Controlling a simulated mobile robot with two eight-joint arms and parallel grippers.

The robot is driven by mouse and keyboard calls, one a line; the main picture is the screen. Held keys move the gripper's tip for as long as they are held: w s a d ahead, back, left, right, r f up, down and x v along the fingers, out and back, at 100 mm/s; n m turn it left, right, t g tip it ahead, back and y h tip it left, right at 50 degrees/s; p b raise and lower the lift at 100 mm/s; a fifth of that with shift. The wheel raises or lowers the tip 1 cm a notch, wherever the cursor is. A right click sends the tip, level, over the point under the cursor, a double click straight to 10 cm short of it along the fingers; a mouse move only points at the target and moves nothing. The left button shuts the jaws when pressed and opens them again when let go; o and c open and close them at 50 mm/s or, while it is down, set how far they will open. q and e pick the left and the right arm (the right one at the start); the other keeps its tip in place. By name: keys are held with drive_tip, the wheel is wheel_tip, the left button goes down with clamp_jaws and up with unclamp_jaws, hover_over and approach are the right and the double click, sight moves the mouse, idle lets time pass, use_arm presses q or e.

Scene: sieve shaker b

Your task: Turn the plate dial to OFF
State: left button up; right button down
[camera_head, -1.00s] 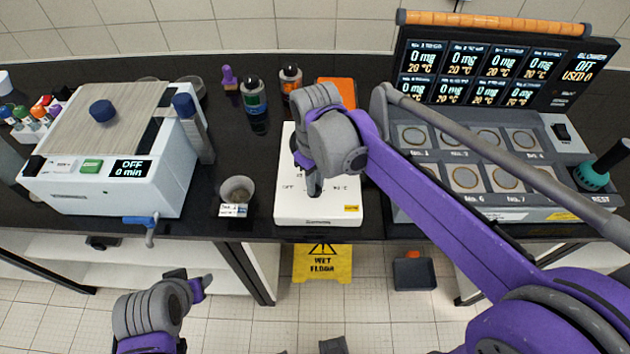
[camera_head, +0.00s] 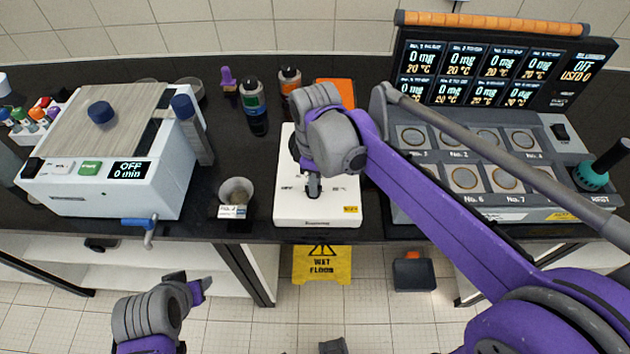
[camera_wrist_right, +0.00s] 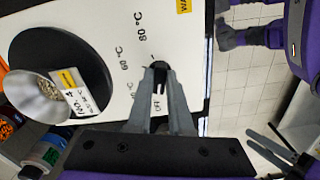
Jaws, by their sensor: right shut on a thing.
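The white hot plate (camera_head: 335,212) stands at the bench's front middle, with printed marks that include OFF, 60 °C and 80 °C in the right wrist view (camera_wrist_right: 205,60). Its small dark dial (camera_wrist_right: 158,68) is on the front part of the top. My right gripper (camera_head: 313,188) reaches down over it, and in the right wrist view its fingertips (camera_wrist_right: 159,76) are closed around the dial. The fingers partly hide the dial, so its exact setting is unclear. My left gripper (camera_head: 192,284) is open and empty, low in front of the bench.
A metal cup (camera_wrist_right: 38,97) with a label stands on the black heating disc (camera_wrist_right: 75,30). Another cup (camera_head: 237,190) is left of the hot plate. The sieve shaker (camera_head: 110,185) is at left, a multi-station instrument (camera_head: 480,175) at right, bottles (camera_head: 253,100) behind.

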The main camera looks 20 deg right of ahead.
idle(0.3)
drive_tip(key=c, duration=0.8)
unclamp_jaws()
drive_tip(key=shift+r, duration=0.15)
wheel_tip(320, 180, up, 11)
drive_tip(key=shift+f+p, duration=0.2)
drive_tip(key=shift+p, duration=0.15)
